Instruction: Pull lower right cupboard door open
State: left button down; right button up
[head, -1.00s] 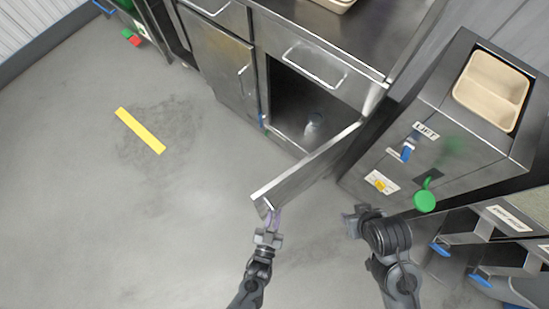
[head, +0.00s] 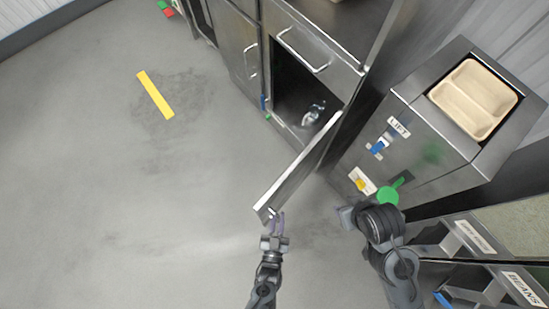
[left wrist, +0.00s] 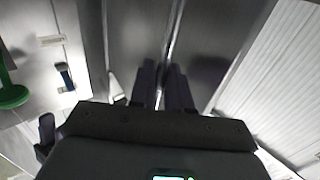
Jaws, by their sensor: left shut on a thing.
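The lower right cupboard door (head: 298,172) is a flat steel panel standing open, swung out over the floor from the cupboard (head: 292,92). My left gripper (head: 273,224) is at its free end, shut on the door. In the left wrist view the two dark fingers (left wrist: 162,82) close around a thin upright part of the door; whether this is handle or edge I cannot tell. The cupboard interior is dark, with a clear shiny object (head: 313,112) inside. My right gripper (head: 347,216) is right of the door, beside the dispenser; its fingers are unclear.
A steel dispenser (head: 395,160) with a beige tray (head: 474,98), a LIFT label and a green knob (head: 390,191) stands right of the door. Labelled bins (head: 470,240) are at lower right. The floor left of the door is clear, with a yellow strip (head: 155,95).

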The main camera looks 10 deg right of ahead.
pick_arm(q)
jog(key=shift+s+d+f, duration=0.15)
jog(key=shift+s+f, duration=0.05)
jog(key=shift+s, duration=0.05)
jog(key=c, duration=1.4)
grip_release()
jog(key=shift+w, duration=0.1)
jog(key=shift+c, duration=0.2)
jog(key=shift+o, duration=0.7)
jog(key=p+v, duration=0.2)
jog(key=v, duration=0.8)
jog(key=shift+s+r, duration=0.2)
jog(key=shift+s, duration=0.1)
jog(key=shift+d+r, duration=0.1)
